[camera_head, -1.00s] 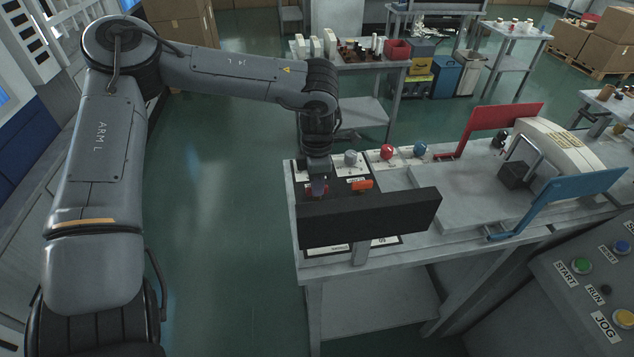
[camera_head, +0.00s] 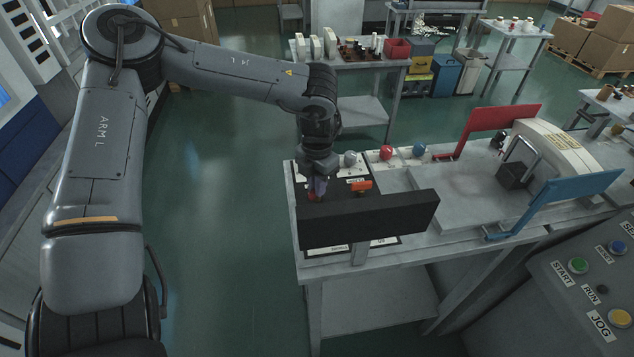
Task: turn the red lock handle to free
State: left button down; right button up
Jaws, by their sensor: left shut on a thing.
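My left gripper (camera_head: 317,190) reaches straight down onto a dark panel at the left end of the workbench. It is shut on the red lock handle (camera_head: 314,197), of which only a small red part shows between and below the fingers. The black board (camera_head: 385,217) in front hides the lower part of the panel, so the handle's exact angle cannot be told. An orange-red block (camera_head: 361,186) sits on the panel just right of the gripper, apart from it, beside a small white label. My right gripper is not in view.
Grey, red and blue balls (camera_head: 387,152) stand along the bench's back edge. A red plate (camera_head: 499,123) and a blue plate (camera_head: 570,192) flank a white machine (camera_head: 560,147) to the right. A control box with buttons (camera_head: 577,265) is at lower right.

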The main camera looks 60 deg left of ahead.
pick_arm(q)
jog(key=n, duration=0.5)
jog(key=shift+n, duration=0.3)
jog(key=n, duration=0.3)
jog(key=shift+n, duration=0.9)
jog(key=c, duration=1.1)
grip_release()
jog(key=shift+c, duration=0.2)
jog(key=shift+r, duration=0.15)
notch_tip(320, 180, up, 11)
jog(key=p, duration=0.1)
jog(key=shift+f+p, duration=0.2)
jog(key=shift+p, duration=0.1)
